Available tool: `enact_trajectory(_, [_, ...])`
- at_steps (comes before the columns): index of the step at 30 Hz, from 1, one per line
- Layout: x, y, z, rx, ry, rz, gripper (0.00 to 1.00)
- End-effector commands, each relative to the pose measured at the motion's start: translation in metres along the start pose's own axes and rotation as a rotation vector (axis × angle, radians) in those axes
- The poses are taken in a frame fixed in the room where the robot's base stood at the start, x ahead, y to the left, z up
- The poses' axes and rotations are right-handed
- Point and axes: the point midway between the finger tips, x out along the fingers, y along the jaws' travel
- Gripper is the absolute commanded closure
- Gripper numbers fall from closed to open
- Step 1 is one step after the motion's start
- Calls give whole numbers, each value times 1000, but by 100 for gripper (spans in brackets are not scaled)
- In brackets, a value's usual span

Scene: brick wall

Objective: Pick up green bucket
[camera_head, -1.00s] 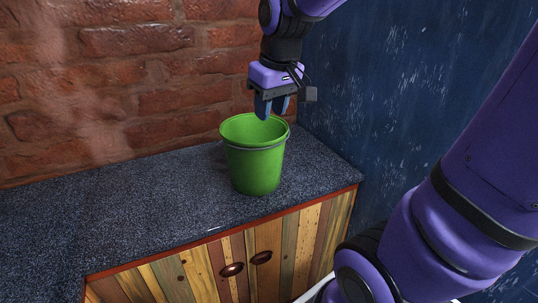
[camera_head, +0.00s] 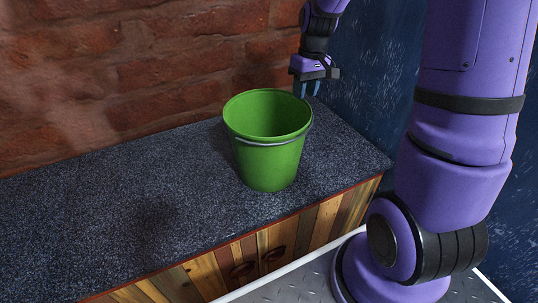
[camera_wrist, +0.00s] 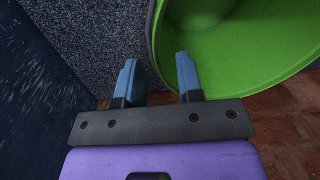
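The green bucket (camera_head: 268,160) stands upright on the dark speckled counter (camera_head: 110,215), with its grey handle lying against its side. My gripper (camera_head: 306,90) points down at the bucket's back right rim in the head view. In the wrist view, my gripper (camera_wrist: 157,75) has its two blue fingers apart with nothing clamped. The bucket's rim (camera_wrist: 157,45) appears in the gap between them, with the right finger over the bucket's inside and the left finger outside it. I cannot tell whether the fingertips are below the rim or touching it.
A brick wall (camera_head: 120,70) runs behind the counter, and a dark blue wall (camera_head: 365,80) is close on the right, near my gripper. Wooden cabinet doors (camera_head: 255,260) are under the counter. The counter left of the bucket is clear.

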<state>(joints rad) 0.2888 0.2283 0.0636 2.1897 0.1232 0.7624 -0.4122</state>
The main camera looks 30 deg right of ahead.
Motion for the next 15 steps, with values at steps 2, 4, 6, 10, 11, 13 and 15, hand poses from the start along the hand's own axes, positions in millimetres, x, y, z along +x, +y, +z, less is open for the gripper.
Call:
enact_trajectory(2, [10, 0, 0, 0, -1, -1, 66])
enact_trajectory(4, [16, 0, 0, 0, -1, 0, 66])
enact_trajectory(6, [19, 0, 0, 0, 1, 0, 66])
enact_trajectory(10, [29, 0, -1, 0, -1, 0, 66])
enact_trajectory(11, [33, 0, -1, 0, -2, -1, 66])
enact_trajectory(13, [43, 0, -2, 0, -3, -1, 66])
enact_trajectory(15, [53, 0, -2, 0, -3, -1, 66])
